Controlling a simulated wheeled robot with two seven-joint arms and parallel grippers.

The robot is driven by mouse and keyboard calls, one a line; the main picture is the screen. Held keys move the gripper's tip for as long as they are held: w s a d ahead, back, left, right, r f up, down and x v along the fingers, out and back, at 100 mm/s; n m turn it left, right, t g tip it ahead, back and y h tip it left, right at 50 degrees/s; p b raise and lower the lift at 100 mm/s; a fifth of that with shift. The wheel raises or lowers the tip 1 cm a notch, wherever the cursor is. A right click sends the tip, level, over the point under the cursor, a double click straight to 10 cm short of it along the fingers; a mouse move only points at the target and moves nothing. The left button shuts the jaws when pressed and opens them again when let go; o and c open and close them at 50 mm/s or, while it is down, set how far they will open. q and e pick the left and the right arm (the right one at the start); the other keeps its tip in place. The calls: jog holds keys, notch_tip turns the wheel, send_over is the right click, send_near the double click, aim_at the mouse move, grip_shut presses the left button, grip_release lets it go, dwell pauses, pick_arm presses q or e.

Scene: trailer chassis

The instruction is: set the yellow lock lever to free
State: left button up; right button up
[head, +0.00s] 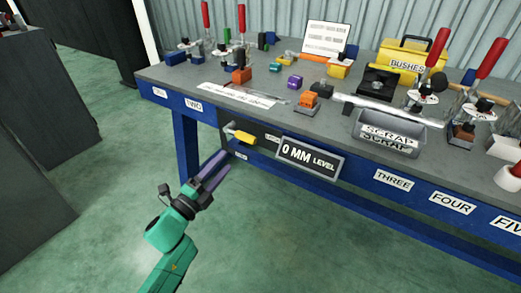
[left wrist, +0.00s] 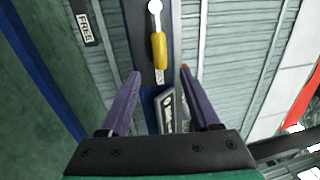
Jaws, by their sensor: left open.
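The yellow lock lever (head: 243,137) is on a dark panel (head: 262,129) at the bench's front edge. It points right from its pivot, towards a small label partly readable as LOCK. In the left wrist view the yellow lever (left wrist: 160,50) hangs from a pale round pivot (left wrist: 154,7), its tip by a white label (left wrist: 159,76). A FREE label (left wrist: 84,29) is off to the left there. My left gripper (head: 226,162) is open and empty, just below and in front of the lever. In the left wrist view its fingertips (left wrist: 160,71) stand either side of the lever's line, apparently not touching it.
A "0 MM LEVEL" display (head: 311,159) juts out right of the lever. The grey bench top (head: 160,73) holds red-handled clamps (head: 490,58), a scrap bin (head: 388,132), a yellow bushes box (head: 407,57) and coloured blocks. The green floor (head: 100,200) in front is clear.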

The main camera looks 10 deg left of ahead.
aim_at(247, 138)
pick_arm(q)
jog(key=x, duration=1.2)
jog(key=shift+w+b, duration=0.2)
jog(key=shift+b, duration=0.1)
grip_shut()
dwell(0.5)
